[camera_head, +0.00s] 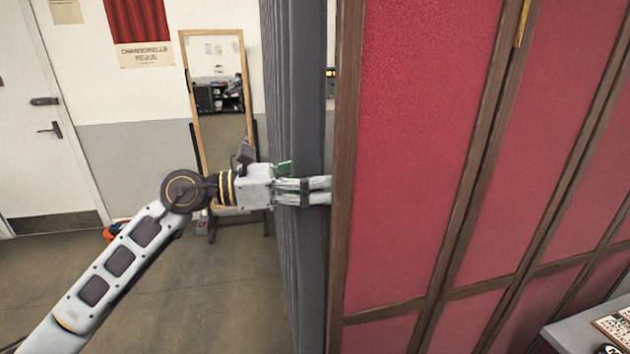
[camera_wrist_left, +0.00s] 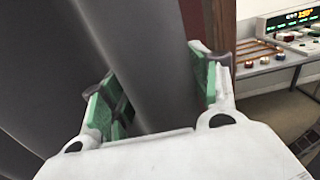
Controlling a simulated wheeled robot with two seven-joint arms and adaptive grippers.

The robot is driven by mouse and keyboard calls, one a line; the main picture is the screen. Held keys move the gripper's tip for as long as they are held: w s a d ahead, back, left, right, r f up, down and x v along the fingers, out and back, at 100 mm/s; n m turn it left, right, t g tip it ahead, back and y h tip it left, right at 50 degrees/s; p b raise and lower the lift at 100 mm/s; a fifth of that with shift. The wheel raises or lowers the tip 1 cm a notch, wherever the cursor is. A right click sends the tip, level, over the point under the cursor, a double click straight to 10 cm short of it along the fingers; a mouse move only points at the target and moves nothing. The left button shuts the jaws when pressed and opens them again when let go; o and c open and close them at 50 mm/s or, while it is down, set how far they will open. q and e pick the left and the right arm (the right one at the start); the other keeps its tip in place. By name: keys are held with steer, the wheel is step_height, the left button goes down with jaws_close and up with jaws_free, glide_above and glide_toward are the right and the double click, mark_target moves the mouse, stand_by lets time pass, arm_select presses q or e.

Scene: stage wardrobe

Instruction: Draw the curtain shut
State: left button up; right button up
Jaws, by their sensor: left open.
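The curtain (camera_head: 292,90) is dark grey and hangs in narrow vertical folds in the middle of the head view. My left gripper (camera_head: 318,190) reaches in from the left at the curtain's edge, its fingers pointing right. In the left wrist view, a thick fold of the curtain (camera_wrist_left: 140,55) stands between the green-padded fingers of the left gripper (camera_wrist_left: 155,85). The jaws are open, with a finger on each side of the fold; I cannot tell whether either pad touches it. The curtain's top is out of view. My right gripper is not in view.
A red folding screen (camera_head: 425,130) with brown wooden frames stands close to the right of the curtain. A standing mirror (camera_head: 220,140) and a white door (camera_head: 50,175) are at the back left. A control desk (camera_wrist_left: 285,55) shows in the wrist view. Floor at lower left is mostly clear.

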arm_select(q)
steer(key=s+a, duration=0.2)
steer(key=a, duration=0.9)
steer(key=shift+s+a, duration=0.25)
steer(key=shift+w, duration=0.1)
